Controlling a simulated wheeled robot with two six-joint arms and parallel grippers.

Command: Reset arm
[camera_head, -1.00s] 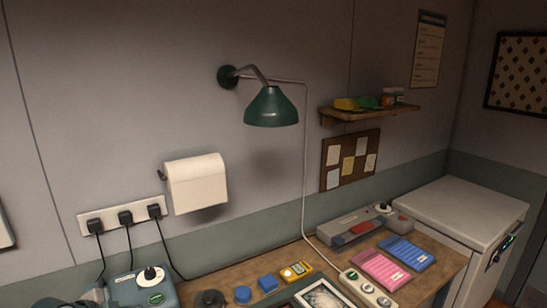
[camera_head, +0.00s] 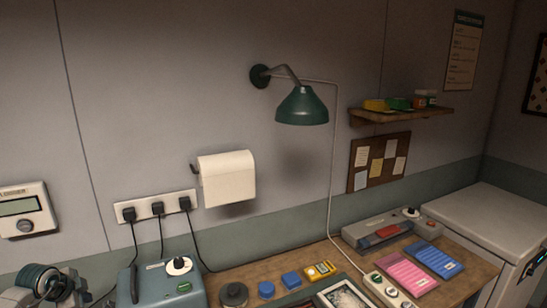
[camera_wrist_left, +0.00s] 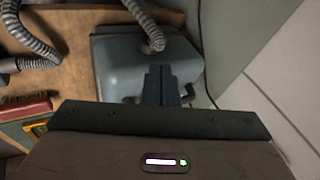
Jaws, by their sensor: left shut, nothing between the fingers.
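My left gripper (camera_wrist_left: 162,84) shows in the left wrist view. Its two dark fingers are together with nothing between them. The fingers point towards a blue-grey machine (camera_wrist_left: 118,62) with a ribbed grey hose (camera_wrist_left: 137,12) on it. I cannot tell the gap between the fingertips and the machine. In the head view I cannot clearly make out the left gripper. My right gripper is not clearly seen in any view.
In the head view a blue-grey box (camera_head: 165,283) stands below a power strip (camera_head: 155,207). A green lamp (camera_head: 302,106), a paper roll (camera_head: 227,180) and a shelf (camera_head: 400,116) are on the wall. Pink cards (camera_head: 408,272) lie on the bench. A white cabinet (camera_head: 490,222) is right.

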